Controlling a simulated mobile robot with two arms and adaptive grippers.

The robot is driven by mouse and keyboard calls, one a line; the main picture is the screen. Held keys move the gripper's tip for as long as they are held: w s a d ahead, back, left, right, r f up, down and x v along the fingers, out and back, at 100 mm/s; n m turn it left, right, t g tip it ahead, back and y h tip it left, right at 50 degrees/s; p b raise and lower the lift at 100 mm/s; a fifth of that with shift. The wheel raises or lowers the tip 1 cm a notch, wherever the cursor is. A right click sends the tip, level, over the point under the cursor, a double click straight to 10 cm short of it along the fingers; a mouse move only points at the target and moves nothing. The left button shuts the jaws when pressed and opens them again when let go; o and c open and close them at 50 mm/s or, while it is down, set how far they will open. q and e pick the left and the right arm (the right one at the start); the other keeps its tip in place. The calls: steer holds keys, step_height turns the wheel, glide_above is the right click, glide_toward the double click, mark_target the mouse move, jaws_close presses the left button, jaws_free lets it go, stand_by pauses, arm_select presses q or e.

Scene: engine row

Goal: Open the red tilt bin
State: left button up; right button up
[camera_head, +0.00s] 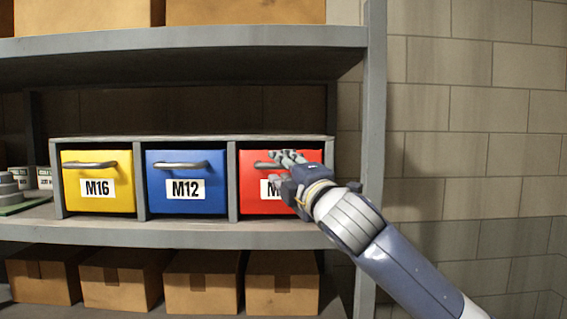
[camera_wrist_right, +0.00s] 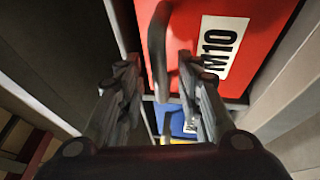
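The red tilt bin (camera_head: 252,192) is the right one of three bins on the shelf. Its front looks upright and level with the others, so it appears closed. In the right wrist view its red front (camera_wrist_right: 262,42) carries an M10 label. Its grey bar handle (camera_wrist_right: 157,35) shows there between the fingertips. My right gripper (camera_head: 284,160) is in front of this bin and covers part of the handle and label. In the right wrist view my right gripper (camera_wrist_right: 159,62) has its fingers apart on either side of the handle; I cannot tell whether they touch it. My left gripper is out of view.
A blue M12 bin (camera_head: 207,201) and a yellow M16 bin (camera_head: 118,199) stand to the left in the same grey rack. A shelf post (camera_head: 373,130) is close to the right. Cardboard boxes (camera_head: 281,287) sit below, with another shelf (camera_head: 200,40) above.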

jaws_close()
steer(key=s+f+n+t+y+b, duration=0.4)
steer(key=s+f+y+b, duration=0.1)
steer(key=b, duration=1.2)
steer(key=shift+s+f, duration=0.5)
steer(key=shift+f, duration=0.35)
jaws_free()
